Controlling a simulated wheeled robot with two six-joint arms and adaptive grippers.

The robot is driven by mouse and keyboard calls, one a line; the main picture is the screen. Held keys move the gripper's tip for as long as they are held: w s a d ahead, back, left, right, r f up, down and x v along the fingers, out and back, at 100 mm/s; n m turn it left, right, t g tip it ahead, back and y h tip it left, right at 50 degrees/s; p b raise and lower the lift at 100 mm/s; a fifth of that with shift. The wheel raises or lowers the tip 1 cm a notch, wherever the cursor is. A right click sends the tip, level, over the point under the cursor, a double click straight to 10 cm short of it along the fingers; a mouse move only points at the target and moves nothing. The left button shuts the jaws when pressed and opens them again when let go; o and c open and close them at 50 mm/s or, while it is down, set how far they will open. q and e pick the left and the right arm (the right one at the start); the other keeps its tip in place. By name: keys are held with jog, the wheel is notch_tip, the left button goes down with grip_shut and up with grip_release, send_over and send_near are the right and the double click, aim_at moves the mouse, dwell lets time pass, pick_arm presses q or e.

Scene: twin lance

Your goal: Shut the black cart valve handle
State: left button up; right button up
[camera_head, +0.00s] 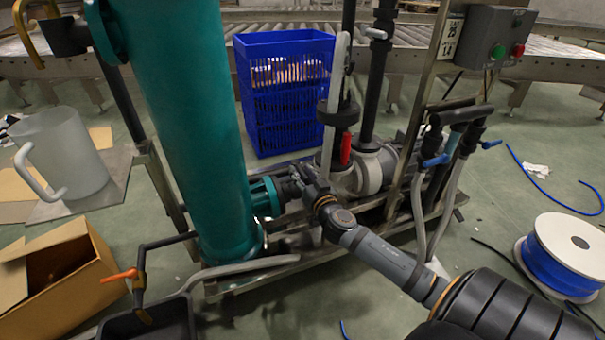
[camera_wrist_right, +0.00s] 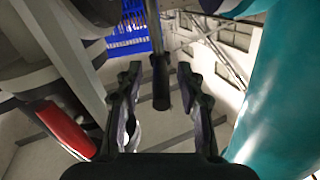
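A black handle (camera_wrist_right: 160,85) on a thin rod hangs between the fingers of my right gripper (camera_wrist_right: 158,72) in the right wrist view. The fingers are apart, one on each side of it, with gaps showing. In the head view my right gripper (camera_head: 303,182) is at the cart's pipework, between the teal column (camera_head: 188,120) and the grey pump (camera_head: 372,172). There the gripper and wrist largely hide the black handle. My left gripper is in neither view.
A red handle (camera_head: 346,148) stands close to my right gripper; it also shows in the right wrist view (camera_wrist_right: 65,130). A blue crate (camera_head: 285,105) stands behind. A cable spool (camera_head: 560,258) and a cardboard box (camera_head: 75,290) lie on the floor.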

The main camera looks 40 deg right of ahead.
jog(key=v, duration=1.2)
dwell(0.3)
